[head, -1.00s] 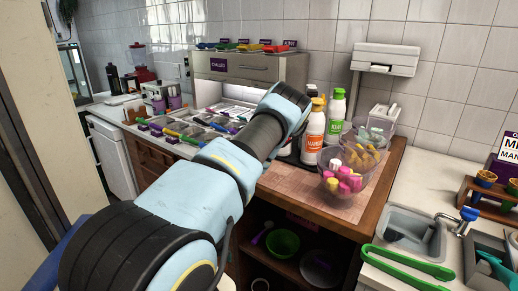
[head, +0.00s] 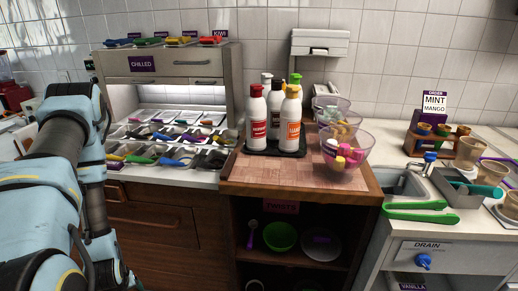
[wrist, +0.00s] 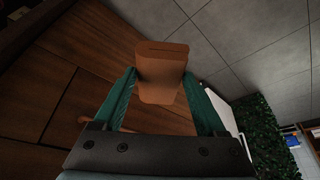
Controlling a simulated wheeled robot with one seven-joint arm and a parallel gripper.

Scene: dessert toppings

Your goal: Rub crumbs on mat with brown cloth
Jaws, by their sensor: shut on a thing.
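My gripper (wrist: 160,78) shows in the wrist view with its two teal fingers closed on an orange-brown block-like thing (wrist: 162,52), which looks like the folded brown cloth. It is held clear of the floor, beside brown wooden cabinet fronts. In the head view my arm is at the far left and the gripper itself is out of sight. The pinkish mat (head: 262,178) lies on the wooden counter in the middle, well to the right of my arm. Crumbs on it are too small to make out.
A black tray of sauce bottles (head: 257,118) and clear bowls of toppings (head: 345,152) stand on the mat's back and right. Topping bins (head: 165,140) are at left. A sink (head: 400,183) with green tongs (head: 420,210) is at right. The mat's front left is free.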

